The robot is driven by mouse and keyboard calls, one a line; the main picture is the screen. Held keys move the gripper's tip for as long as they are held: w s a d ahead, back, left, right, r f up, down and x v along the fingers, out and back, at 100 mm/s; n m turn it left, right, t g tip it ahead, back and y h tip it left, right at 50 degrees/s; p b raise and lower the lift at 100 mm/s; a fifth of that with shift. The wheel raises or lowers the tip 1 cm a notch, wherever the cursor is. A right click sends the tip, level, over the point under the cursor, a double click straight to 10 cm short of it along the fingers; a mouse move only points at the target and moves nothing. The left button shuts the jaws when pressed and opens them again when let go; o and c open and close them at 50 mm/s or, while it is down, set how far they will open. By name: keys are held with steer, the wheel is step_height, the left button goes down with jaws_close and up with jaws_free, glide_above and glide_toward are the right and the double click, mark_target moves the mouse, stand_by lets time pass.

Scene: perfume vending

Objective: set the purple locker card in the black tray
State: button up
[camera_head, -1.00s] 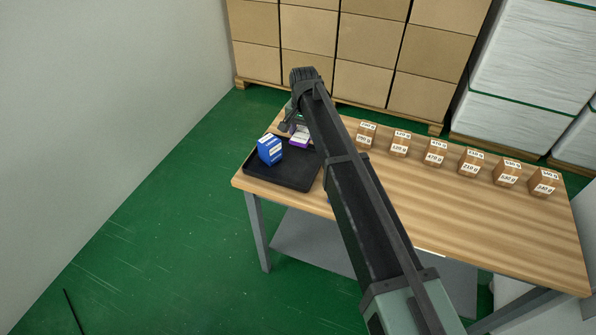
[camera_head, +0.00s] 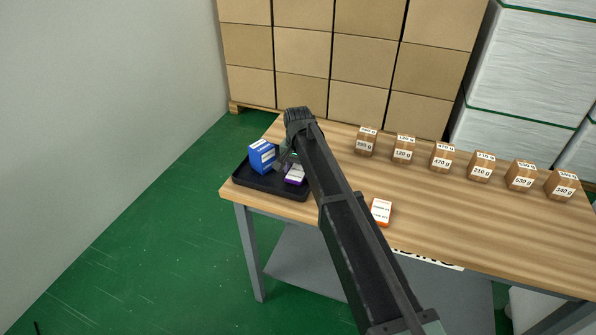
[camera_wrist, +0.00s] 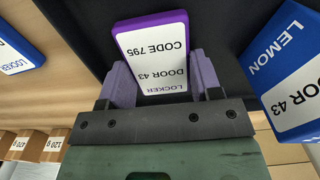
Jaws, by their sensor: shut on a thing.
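The purple locker card (camera_wrist: 150,40) has a white label reading code 795, door 43, locker. My gripper (camera_wrist: 162,78) is shut on its side edges in the wrist view. In the head view the purple card (camera_head: 296,175) is at the right part of the black tray (camera_head: 262,187), with my gripper (camera_head: 289,163) at it and partly hidden by my arm. The dark tray floor (camera_wrist: 215,25) lies behind the card in the wrist view. I cannot tell whether the card touches it.
A blue lemon box (camera_head: 262,155) stands in the tray, left of the card; it also shows in the wrist view (camera_wrist: 290,75). A blue-edged locker card (camera_wrist: 18,50) lies outside the tray. An orange-edged card (camera_head: 382,211) and several weight-labelled brown boxes (camera_head: 441,158) are on the table.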

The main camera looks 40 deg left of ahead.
mark_target(298, 171)
steer(key=shift+f, duration=0.25)
steer(key=o, duration=0.9)
steer(key=shift+r, duration=0.1)
step_height(298, 171, up, 12)
steer(key=p, duration=1.2)
steer(key=shift+r, duration=0.25)
